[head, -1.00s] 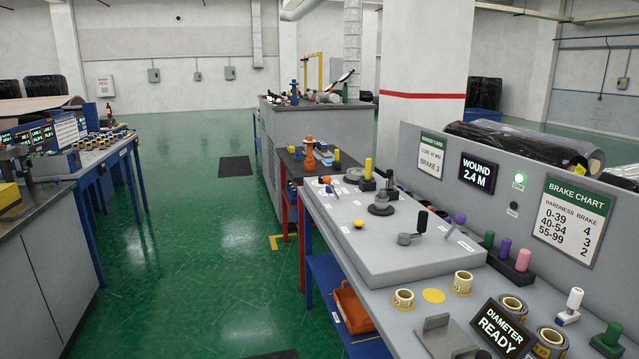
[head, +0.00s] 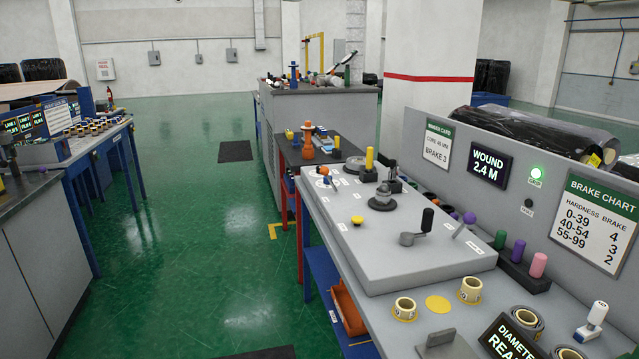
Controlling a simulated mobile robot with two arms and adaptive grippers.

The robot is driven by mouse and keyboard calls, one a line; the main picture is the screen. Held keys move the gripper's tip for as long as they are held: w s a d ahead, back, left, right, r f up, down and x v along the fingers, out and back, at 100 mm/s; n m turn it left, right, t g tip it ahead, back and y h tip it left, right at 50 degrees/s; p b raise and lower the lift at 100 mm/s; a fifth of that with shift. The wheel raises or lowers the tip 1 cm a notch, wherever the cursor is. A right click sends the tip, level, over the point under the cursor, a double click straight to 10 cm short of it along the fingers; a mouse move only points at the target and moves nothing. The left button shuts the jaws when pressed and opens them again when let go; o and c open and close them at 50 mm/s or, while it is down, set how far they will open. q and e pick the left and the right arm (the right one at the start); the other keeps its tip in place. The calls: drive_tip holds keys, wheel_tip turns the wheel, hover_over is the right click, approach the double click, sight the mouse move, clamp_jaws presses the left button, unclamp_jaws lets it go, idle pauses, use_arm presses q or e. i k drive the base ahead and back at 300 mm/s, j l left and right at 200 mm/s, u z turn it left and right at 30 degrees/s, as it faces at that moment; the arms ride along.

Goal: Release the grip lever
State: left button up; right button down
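A grey control panel (head: 390,255) slopes along the bench on the right. Farther back are a round grey spindle (head: 382,198), a yellow button (head: 357,220) and a yellow upright post (head: 370,160). I cannot tell which of these is the grip lever, as the labels are too small to read. Neither of my grippers is in view.
Wrapped rolls (head: 404,309) stand on the bench front beside a yellow disc (head: 438,304). A screen reads WOUND 2.4 M (head: 486,168), with a lit green lamp (head: 536,173) beside it. An orange bin (head: 347,308) sits below.

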sight(325, 170)
drive_tip(key=k, duration=0.3)
drive_tip(key=i+j, duration=0.3)
drive_tip(key=i, duration=0.15)
drive_tip(key=i+j+u, duration=0.15)
drive_tip(key=i+j, duration=0.15)
drive_tip(key=i, duration=0.15)
drive_tip(key=i+j, duration=0.25)
drive_tip(key=i, duration=0.2)
drive_tip(key=i+j+u, duration=0.15)
drive_tip(key=i, duration=0.3)
drive_tip(key=i+j, duration=0.3)
drive_tip(key=i, duration=0.2)
